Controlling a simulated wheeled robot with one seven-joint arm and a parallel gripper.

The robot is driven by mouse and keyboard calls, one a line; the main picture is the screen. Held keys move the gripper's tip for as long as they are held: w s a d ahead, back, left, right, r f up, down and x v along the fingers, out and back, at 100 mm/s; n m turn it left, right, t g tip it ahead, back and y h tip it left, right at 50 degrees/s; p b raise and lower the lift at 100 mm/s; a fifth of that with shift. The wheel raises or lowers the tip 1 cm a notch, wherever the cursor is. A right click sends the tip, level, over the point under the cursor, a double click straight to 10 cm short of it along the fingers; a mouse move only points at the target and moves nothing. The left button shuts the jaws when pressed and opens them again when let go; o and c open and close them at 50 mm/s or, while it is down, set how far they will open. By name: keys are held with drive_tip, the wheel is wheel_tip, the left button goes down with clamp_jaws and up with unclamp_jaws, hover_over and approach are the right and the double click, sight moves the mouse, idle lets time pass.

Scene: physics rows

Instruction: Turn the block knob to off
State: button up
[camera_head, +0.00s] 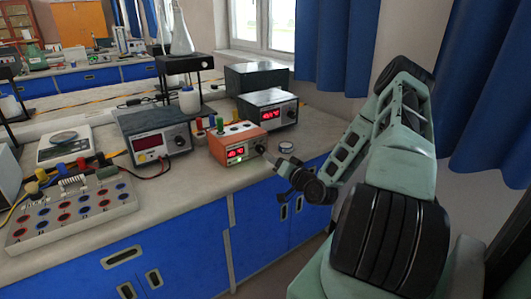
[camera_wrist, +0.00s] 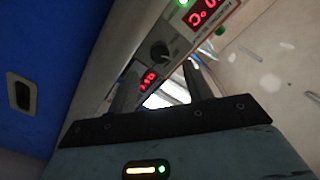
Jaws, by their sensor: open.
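The orange block heater (camera_head: 236,145) sits near the front edge of the bench, with lit red displays on its front and coloured-capped tubes on top. In the wrist view its front panel (camera_wrist: 186,40) is close and tilted, and a dark round knob (camera_wrist: 160,52) sits between two red displays. My gripper (camera_head: 270,158) is at the right end of the heater's front. In the wrist view my gripper (camera_wrist: 160,82) is open, its two fingers apart and pointing toward the knob. I cannot tell whether they touch it. The knob's pointer and labels are too small to read.
A grey power supply (camera_head: 155,135) stands to the left and a dark metered box (camera_head: 268,108) behind. A socket board (camera_head: 72,210) is at the front left. Blue cabinets (camera_head: 262,215) drop below the bench edge.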

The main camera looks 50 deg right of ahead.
sight(262, 151)
drive_tip(key=x, duration=0.6)
drive_tip(key=shift+a, duration=0.1)
drive_tip(key=shift+c, duration=0.2)
drive_tip(key=c, duration=0.9)
